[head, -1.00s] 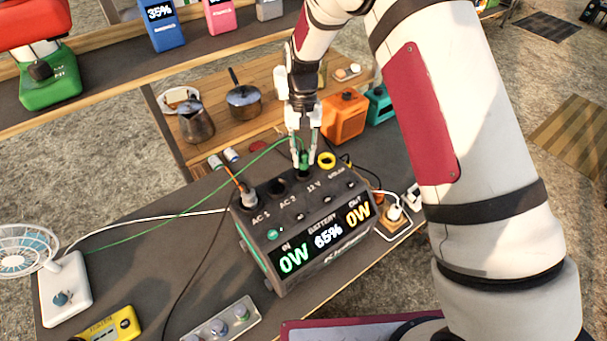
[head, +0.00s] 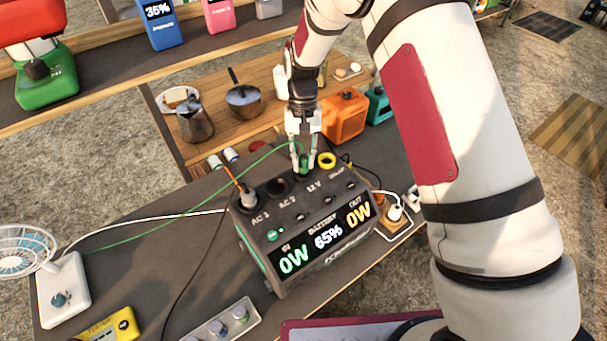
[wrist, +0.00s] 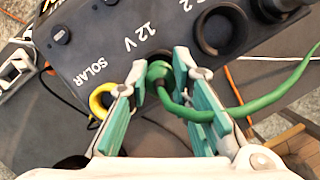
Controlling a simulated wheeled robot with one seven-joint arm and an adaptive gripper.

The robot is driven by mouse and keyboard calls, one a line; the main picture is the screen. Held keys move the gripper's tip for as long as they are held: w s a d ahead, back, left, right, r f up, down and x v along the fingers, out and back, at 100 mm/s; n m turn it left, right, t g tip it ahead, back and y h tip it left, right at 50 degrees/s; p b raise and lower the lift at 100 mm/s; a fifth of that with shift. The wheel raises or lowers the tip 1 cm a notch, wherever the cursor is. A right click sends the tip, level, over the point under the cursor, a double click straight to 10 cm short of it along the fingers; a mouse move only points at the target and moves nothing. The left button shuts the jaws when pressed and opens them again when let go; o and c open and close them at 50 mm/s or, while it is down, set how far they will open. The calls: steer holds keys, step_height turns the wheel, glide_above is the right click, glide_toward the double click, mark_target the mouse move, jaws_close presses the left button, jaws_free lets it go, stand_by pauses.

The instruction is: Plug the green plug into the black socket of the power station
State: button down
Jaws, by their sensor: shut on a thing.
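The green plug (head: 304,162) is held upright between the fingers of my gripper (head: 303,168) at the back of the power station (head: 290,250). In the wrist view, the green plug (wrist: 158,71) sits between the teal-padded fingertips, over the black socket beside the 12 V label. That socket is mostly hidden by the plug and fingers, so I cannot tell how deep the plug is in it. The green cable (wrist: 265,100) bends out of the plug and runs to the right in the wrist view.
An orange-cabled plug (head: 249,198) is in AC 1. The AC 2 socket (wrist: 218,35) is empty and dark. The yellow-ringed SOLAR socket (head: 326,160) is close beside my gripper. A fan (head: 62,290) stands at the left, and an orange box (head: 345,118) stands behind.

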steer(key=shift+f, duration=0.7)
steer(key=c, duration=1.4)
jaws_free()
steer(key=shift+o, duration=0.2)
steer(key=v, duration=1.2)
